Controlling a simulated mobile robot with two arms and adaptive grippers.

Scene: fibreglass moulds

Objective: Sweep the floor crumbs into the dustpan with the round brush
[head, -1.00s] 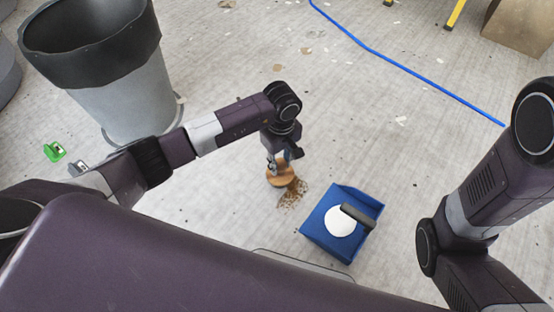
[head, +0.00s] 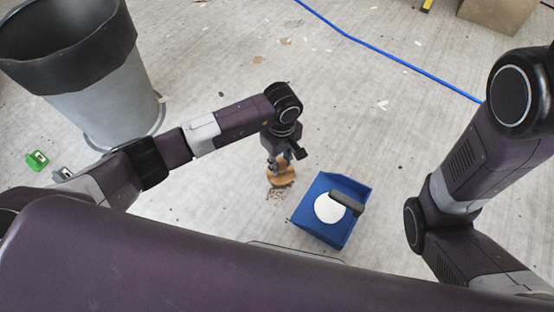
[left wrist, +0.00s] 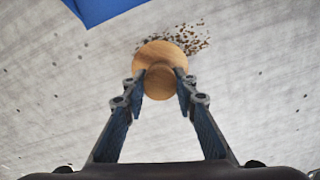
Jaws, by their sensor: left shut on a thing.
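The round brush (head: 281,178), with a wooden top, is low at the floor left of the dustpan, a short gap apart. It shows from above in the left wrist view (left wrist: 160,60). My left gripper (head: 277,162) is shut on its knob, one finger on each side. Brown crumbs (head: 275,195) lie on the floor beside the brush, partly hidden by it; they show past its edge in the left wrist view (left wrist: 190,38). The blue dustpan (head: 310,222) lies on the floor with a white round patch and a dark handle (head: 346,203). My right gripper is out of view.
A grey bin (head: 100,112) with a dark liner stands at the left, beside a small green object (head: 37,160). A blue hose (head: 390,56) crosses the floor behind. A cardboard box (head: 500,12) is at the far right. Floor around the dustpan is mostly clear.

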